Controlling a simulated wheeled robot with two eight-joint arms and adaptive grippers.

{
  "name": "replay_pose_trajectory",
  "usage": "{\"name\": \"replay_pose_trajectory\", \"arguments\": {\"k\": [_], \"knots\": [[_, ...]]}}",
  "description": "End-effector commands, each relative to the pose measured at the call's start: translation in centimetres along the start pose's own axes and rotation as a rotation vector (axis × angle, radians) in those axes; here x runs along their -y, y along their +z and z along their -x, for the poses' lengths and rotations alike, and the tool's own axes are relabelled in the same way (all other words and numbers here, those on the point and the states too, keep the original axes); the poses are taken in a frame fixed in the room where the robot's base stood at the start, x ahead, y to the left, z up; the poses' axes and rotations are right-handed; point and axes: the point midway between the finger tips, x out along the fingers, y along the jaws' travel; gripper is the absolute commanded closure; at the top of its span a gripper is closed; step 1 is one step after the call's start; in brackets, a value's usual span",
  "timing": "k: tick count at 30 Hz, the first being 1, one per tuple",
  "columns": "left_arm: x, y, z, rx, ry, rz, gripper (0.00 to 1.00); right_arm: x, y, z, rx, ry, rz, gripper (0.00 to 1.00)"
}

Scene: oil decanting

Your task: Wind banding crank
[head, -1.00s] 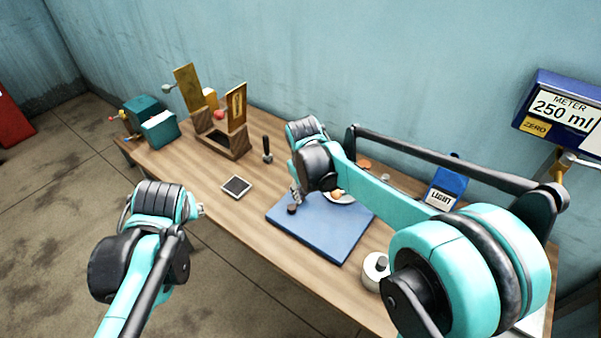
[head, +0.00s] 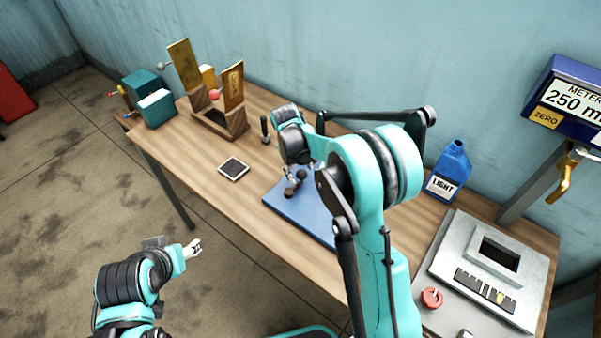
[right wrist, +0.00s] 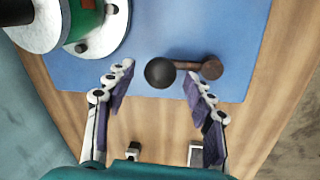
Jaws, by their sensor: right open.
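The crank shows in the right wrist view as a dark round knob (right wrist: 160,73) joined to a brown arm (right wrist: 190,66) with a brown end (right wrist: 211,69). It is over the blue mat (right wrist: 190,25). My right gripper (right wrist: 160,90) is open, its fingers on either side of the knob's line, with no clear contact. A white disc with a green body (right wrist: 86,22) stands beside the crank at upper left. In the head view my right gripper (head: 291,181) is over the blue mat (head: 300,209), partly hidden by my arm. My left gripper (head: 193,248) hangs off the table's front edge; its jaws are too small to judge.
On the table (head: 215,185) are a wooden stand (head: 234,122), a teal box (head: 157,108), a dark square pad (head: 233,168) and a black-handled tool (head: 265,129). A blue bottle (head: 448,171) and a grey device (head: 490,265) are at right, below a meter (head: 570,97).

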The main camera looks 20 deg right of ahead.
Motion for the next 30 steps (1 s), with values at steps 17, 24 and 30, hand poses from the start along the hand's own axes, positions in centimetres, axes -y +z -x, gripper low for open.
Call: {"name": "replay_pose_trajectory", "arguments": {"k": [17,24,30], "knots": [[0.0,0.08,-0.12,0.0,0.0,0.0,0.46,-0.01,0.02,-0.7,0.0,0.0,-0.001,1.0],[0.0,0.09,-0.14,0.0,0.0,0.0,0.46,0.01,-0.04,-0.7,-0.002,0.0,0.007,1.0],[0.0,0.14,-0.21,0.0,0.0,0.0,0.46,0.12,-0.42,-0.7,-0.014,0.0,0.066,1.0]]}}
